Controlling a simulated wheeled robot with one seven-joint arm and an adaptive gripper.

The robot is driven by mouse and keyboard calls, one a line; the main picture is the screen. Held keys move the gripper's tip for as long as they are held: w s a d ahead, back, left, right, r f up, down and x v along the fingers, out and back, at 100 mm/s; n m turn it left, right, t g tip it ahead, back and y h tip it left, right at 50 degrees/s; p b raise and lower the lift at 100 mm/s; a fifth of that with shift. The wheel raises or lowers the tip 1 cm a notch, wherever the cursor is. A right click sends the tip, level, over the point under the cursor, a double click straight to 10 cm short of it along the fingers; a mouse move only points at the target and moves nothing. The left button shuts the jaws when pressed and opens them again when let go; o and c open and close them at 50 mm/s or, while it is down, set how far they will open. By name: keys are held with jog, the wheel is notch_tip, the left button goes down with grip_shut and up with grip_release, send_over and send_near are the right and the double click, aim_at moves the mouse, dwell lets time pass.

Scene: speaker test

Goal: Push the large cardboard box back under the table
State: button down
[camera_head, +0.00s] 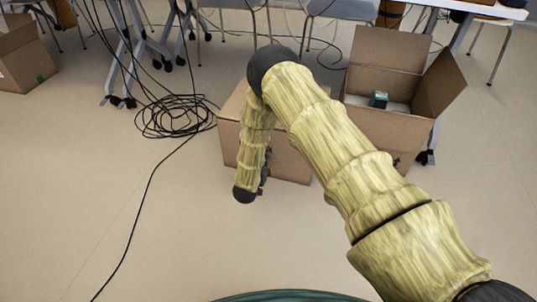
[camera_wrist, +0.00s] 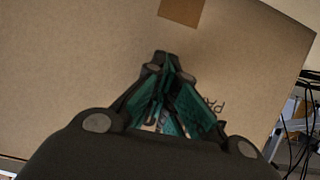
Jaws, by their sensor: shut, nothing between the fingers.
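A large cardboard box (camera_head: 290,166) stands on the floor in the middle of the head view, partly hidden behind my arm. In the wrist view a plain cardboard face (camera_wrist: 70,70) fills most of the picture, with a brown tape strip at the top and dark printed letters at the right. My gripper (camera_wrist: 170,70) is shut and empty, with its tips in front of this face; I cannot tell whether they touch it. In the head view my forearm hangs down before the box, and the gripper is mostly hidden.
An open cardboard box (camera_head: 385,122) with its flaps up stands beside it at the right. Another box (camera_head: 22,55) is at the far left. Coiled black cable (camera_head: 175,118) lies on the floor at left. Table legs and chairs stand behind. The near-left floor is mostly clear.

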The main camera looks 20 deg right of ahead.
jog(key=shift+w+d+b, duration=0.15)
jog(key=shift+w+d, duration=0.7)
jog(key=shift+w, duration=0.3)
jog(key=shift+w+d+b, duration=0.15)
jog(key=shift+w+d, duration=0.65)
jog(key=shift+w, duration=0.3)
jog(key=s+a+p, duration=0.4)
jog(key=s, duration=0.2)
jog(key=shift+s+a, duration=0.3)
jog(key=shift+a, duration=0.1)
